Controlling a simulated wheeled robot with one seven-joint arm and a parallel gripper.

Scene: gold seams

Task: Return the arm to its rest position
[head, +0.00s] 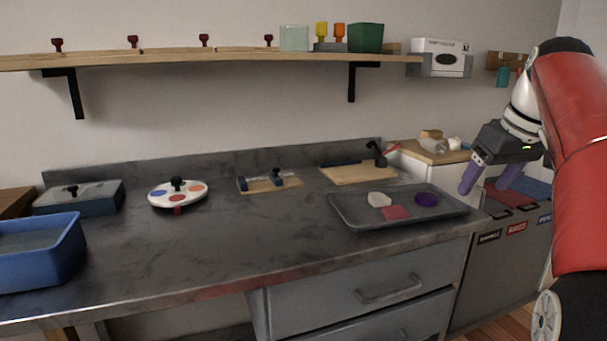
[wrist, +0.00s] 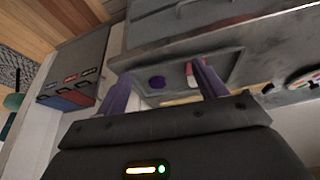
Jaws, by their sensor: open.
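My gripper (head: 489,180) has two purple fingers and is at the right in the head view. It is open and nothing shows between its fingers. It hangs in the air beyond the right end of the grey workbench (head: 250,245), near the labelled cabinet. In the wrist view my gripper (wrist: 160,90) has its fingers spread apart, with the bench top beyond them. My red and white arm stands at the right edge of the head view and hides part of the wall and cabinet there.
A dark tray (head: 350,215) holds a white piece (head: 379,199), a red piece (head: 396,212) and a purple piece (head: 426,199). A blue bin (head: 40,265) stands at left. A cabinet with labelled compartments (head: 500,265) is at right. A wooden shelf (head: 210,57) runs above the bench.

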